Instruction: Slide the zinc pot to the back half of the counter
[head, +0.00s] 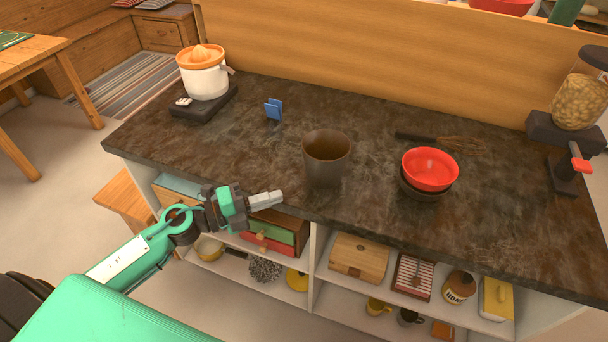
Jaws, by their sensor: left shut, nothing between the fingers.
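The zinc pot (326,160) looks like a dark brown-grey round pot. It stands upright on the dark stone counter (250,150), close to the front edge and near the middle of its width. My left gripper (279,197) is shut and empty. It is in front of the counter's front edge, to the lower left of the pot and apart from it in the picture. The back half of the counter runs along a wooden panel (350,60); the strip behind the pot is bare. My right gripper is not in view.
A red bowl (430,168) in a dark bowl stands right of the pot. A whisk (445,140) lies behind it. A blue holder (274,109) and a juicer (204,75) stand to the left, a dispenser (580,95) at far right. Open shelves (317,262) sit below the counter.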

